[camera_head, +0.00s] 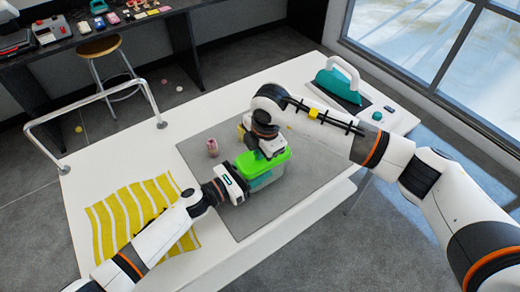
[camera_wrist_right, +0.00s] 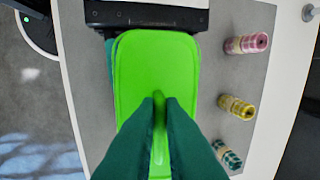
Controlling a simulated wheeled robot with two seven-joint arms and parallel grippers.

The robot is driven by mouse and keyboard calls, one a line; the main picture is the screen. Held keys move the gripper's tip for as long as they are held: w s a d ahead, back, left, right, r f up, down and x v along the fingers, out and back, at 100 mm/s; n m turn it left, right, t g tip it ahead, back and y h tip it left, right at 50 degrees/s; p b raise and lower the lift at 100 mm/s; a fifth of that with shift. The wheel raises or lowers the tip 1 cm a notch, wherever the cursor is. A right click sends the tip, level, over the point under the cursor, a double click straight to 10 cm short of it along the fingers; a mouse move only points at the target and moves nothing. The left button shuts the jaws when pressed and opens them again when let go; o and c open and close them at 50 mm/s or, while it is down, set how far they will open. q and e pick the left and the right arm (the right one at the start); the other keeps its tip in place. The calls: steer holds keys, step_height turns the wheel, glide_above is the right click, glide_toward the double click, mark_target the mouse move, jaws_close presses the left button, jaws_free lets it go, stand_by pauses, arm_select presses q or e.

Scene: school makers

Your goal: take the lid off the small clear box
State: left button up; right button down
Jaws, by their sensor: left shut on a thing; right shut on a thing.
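The small clear box (camera_head: 264,181) stands on the grey mat, with its bright green lid (camera_head: 280,158) on top. I cannot tell whether the lid sits fully down. In the right wrist view the lid (camera_wrist_right: 135,65) fills the middle and hides most of the box. My right gripper (camera_wrist_right: 159,100) is above the lid, its fingers shut on the lid's raised green handle. My left gripper (camera_head: 242,187) is shut on the left side of the box, below the lid; its fingertips are hard to see. It shows as a dark bar at the top of the wrist view.
A pink spool (camera_head: 212,147) and a yellow spool (camera_wrist_right: 236,106) stand near the box, with a teal spool (camera_wrist_right: 227,154) beside them. A yellow striped cloth (camera_head: 135,215) lies at left on the white table. A teal iron (camera_head: 338,86) stands at the back right. The mat (camera_head: 305,190) is clear right of the box.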

steer(key=shift+r, duration=0.15)
steer(key=shift+r, duration=0.9)
steer(key=shift+r, duration=2.05)
arm_select(q)
steer(key=o, duration=1.5)
steer(key=shift+c, duration=0.2)
